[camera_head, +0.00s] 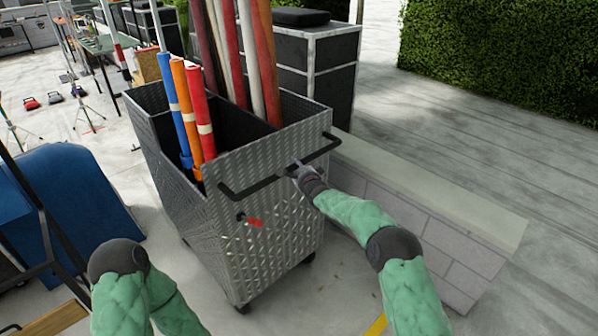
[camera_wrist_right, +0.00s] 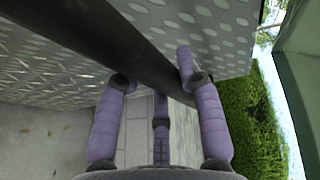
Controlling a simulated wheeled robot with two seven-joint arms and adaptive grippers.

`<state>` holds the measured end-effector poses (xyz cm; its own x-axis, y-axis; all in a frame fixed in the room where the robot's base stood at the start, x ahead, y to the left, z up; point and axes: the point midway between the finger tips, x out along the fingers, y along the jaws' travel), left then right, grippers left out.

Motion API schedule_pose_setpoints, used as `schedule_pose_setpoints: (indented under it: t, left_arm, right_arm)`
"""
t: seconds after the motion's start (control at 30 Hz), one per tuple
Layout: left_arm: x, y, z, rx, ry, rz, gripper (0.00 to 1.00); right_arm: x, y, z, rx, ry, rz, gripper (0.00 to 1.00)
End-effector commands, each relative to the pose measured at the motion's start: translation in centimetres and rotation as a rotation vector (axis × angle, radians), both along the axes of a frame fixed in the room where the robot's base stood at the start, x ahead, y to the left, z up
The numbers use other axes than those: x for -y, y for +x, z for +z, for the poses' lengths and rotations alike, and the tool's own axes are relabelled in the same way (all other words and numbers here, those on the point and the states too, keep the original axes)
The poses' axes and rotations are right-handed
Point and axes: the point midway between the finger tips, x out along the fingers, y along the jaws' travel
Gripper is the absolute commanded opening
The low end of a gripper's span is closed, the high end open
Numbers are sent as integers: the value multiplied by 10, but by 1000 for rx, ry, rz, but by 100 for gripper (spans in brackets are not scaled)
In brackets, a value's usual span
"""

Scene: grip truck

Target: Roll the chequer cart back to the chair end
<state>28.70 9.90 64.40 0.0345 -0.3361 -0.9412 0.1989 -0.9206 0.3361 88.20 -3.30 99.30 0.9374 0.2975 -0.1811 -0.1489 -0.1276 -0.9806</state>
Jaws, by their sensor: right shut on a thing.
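The chequer cart (camera_head: 262,228) is a tall silver bin of patterned metal plate on small black wheels. It stands in the middle of the head view with its push side facing me. A black push handle (camera_head: 255,187) runs across that side. My right gripper (camera_head: 300,170) is at the handle, right of its middle, and is shut on it. In the right wrist view the purple fingers (camera_wrist_right: 158,95) sit around the black bar (camera_wrist_right: 100,45), close to the plate. My left arm shows at the lower left, but its gripper is not visible. No chair can be made out clearly.
Rolled poles in blue, orange and red (camera_head: 203,115) stand in the cart. A low block wall (camera_head: 430,235) runs close along its right side. A dark case (camera_head: 315,65) stands behind. A blue covered object (camera_head: 75,200) is at left, with pale floor between.

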Motion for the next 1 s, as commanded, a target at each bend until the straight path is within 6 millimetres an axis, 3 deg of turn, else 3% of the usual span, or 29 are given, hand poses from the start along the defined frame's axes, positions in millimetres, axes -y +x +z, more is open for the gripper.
schedule_pose_setpoints:
  t: [0.47, 0.5, 0.57, 1.0]
  left_arm:
    - [0, 0, -1, 0, 0, 0, 40]
    - [0, 0, -1, -1, 0, 0, 40]
    - [0, 0, -1, -1, 0, 0, 40]
    - [0, 0, -1, 0, 0, 0, 40]
  right_arm:
    - [-1, 3, 4, 8, 0, -1, 0]
    - [-1, 3, 4, 8, 0, -1, 48]
    - [-1, 3, 4, 8, 0, -1, 61]
    - [0, -1, 2, 2, 1, 0, 61]
